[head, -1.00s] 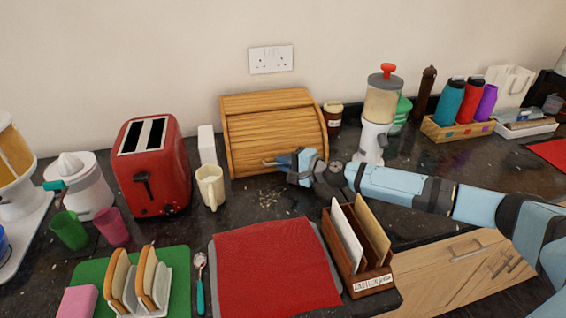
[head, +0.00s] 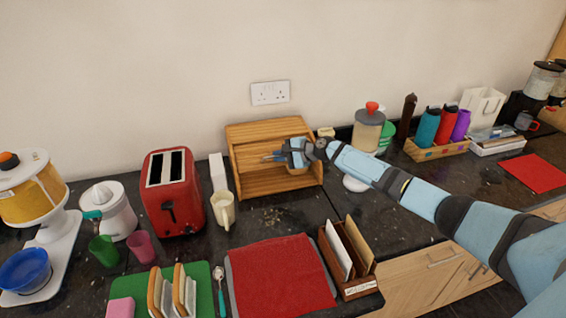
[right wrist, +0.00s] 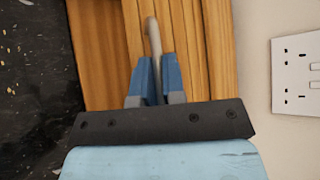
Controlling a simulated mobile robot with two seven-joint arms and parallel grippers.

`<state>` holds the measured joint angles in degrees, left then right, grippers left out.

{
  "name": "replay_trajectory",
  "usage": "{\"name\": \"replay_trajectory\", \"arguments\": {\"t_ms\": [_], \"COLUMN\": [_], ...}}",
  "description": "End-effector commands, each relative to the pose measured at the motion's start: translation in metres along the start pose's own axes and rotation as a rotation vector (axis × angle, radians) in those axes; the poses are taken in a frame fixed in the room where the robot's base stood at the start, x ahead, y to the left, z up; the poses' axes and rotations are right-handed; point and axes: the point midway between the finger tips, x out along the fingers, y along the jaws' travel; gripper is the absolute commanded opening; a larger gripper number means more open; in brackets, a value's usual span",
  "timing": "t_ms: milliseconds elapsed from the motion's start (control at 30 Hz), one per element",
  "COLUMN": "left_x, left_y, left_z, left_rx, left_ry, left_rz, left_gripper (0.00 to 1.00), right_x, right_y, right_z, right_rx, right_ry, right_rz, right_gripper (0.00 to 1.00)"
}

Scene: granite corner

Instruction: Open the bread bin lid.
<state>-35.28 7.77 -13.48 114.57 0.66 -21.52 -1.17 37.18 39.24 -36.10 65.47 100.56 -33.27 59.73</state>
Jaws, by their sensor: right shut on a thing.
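The wooden bread bin (head: 262,130) stands against the wall in the head view. The gripper and wrist hide part of the lid in the head view. My left gripper is not in view.
A blender (head: 368,130) stands right, partly behind my arm. A letter rack (head: 345,290) and red mat (head: 278,275) lie in front. A socket (head: 270,93) is above.

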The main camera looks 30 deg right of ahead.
Motion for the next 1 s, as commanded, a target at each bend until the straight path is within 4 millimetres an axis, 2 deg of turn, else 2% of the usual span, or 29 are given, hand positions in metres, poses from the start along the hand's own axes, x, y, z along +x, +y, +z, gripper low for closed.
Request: {"name": "replay_trajectory", "arguments": {"t_ms": [233,400,700,1000], "left_x": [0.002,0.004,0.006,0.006], "left_y": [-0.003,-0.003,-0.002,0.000], "left_z": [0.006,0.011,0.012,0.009], "left_rx": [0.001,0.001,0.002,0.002], "left_ry": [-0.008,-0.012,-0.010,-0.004], "left_rz": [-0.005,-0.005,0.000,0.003], "left_gripper": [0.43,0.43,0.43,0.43], "right_x": [0.009,0.015,0.023,0.024], "right_y": [-0.035,-0.047,-0.059,-0.062], "right_z": [-0.009,-0.016,-0.023,-0.025], "right_rx": [0.013,0.094,0.092,0.091], "right_ry": [0.001,0.001,0.001,0.001], "right_rz": [0.014,0.098,0.099,0.099], "right_gripper": [0.00,0.00,0.00,0.00]}}
